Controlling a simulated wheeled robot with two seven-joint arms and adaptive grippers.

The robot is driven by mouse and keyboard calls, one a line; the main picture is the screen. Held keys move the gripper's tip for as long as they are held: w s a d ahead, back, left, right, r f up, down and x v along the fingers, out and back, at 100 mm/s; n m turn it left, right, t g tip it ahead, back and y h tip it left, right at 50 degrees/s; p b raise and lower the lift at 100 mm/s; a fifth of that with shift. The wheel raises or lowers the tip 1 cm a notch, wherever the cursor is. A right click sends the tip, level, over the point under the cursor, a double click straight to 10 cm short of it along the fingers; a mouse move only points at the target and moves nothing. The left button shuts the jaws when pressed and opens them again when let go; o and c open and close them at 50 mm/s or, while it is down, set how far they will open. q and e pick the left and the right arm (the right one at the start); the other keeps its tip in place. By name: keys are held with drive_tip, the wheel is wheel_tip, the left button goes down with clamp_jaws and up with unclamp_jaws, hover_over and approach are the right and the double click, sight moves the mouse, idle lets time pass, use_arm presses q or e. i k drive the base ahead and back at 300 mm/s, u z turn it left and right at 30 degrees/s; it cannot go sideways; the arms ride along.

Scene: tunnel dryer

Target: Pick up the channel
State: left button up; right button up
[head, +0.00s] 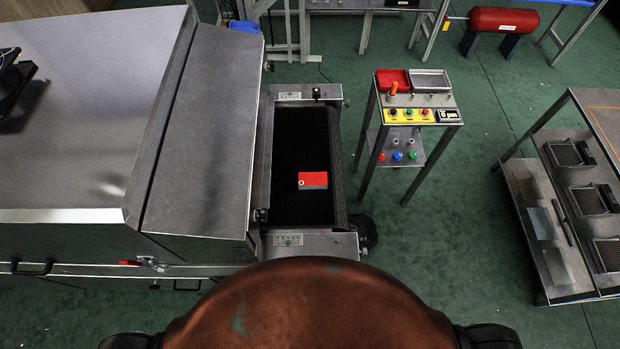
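A small red block-shaped piece (313,179) lies on the black conveyor belt (300,135) at the dryer's open end. It has a pale ring at its left end and a greyish lower side edge. It is the only piece on the belt and may be the channel; its profile is too small to tell. Neither of my grippers is in view, and nothing of mine touches the piece.
The large grey dryer housing (90,100) stands left of the belt. A control stand (416,99) with buttons and a red tray (393,80) is to the right. A metal rack (545,225) stands far right. Green floor lies between the stand and rack.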

sight(307, 180)
drive_tip(key=k, duration=1.3)
drive_tip(key=u, duration=0.65)
drive_tip(key=i, duration=1.05)
drive_tip(key=z, duration=0.2)
